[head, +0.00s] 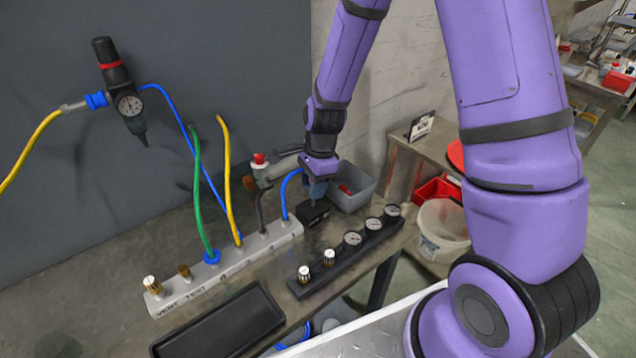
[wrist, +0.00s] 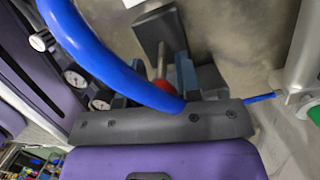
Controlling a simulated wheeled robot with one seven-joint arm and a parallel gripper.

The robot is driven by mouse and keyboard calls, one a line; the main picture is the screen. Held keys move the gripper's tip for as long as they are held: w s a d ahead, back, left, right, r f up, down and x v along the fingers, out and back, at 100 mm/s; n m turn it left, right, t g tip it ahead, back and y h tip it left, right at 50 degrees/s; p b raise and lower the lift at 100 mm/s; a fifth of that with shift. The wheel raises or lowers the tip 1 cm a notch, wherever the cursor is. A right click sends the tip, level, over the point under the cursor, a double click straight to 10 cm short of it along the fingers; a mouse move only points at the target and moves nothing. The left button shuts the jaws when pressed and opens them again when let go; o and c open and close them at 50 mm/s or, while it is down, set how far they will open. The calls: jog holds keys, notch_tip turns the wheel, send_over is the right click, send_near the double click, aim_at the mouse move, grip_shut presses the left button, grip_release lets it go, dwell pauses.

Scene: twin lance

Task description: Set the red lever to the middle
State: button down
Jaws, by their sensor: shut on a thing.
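My gripper (head: 318,188) is low over the bench, above a small black lever box (head: 312,213). In the wrist view my blue-grey fingers (wrist: 162,78) are closed around the red lever (wrist: 161,65), one on each side of its shaft. The black lever box (wrist: 158,28) lies just beyond the fingertips there. In the head view the lever is hidden by my gripper, and I cannot tell which way it leans.
A blue hose (wrist: 105,58) arches close across my gripper in the wrist view. A pale manifold (head: 190,285) with green, yellow and blue hoses stands left. A black gauge rail (head: 335,262) runs in front. A grey bin (head: 352,197) sits behind right; a black tray (head: 225,325) lies nearer.

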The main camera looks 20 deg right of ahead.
jog(key=shift+s+a, duration=0.1)
jog(key=shift+a, duration=0.1)
jog(key=c, duration=0.8)
grip_release()
jog(key=r, duration=0.3)
jog(key=d+r, duration=0.1)
jog(key=r, duration=0.3)
jog(key=d+r, duration=0.1)
jog(key=r, duration=0.2)
jog(key=shift+w+r, duration=0.3)
jog(key=shift+r, duration=0.05)
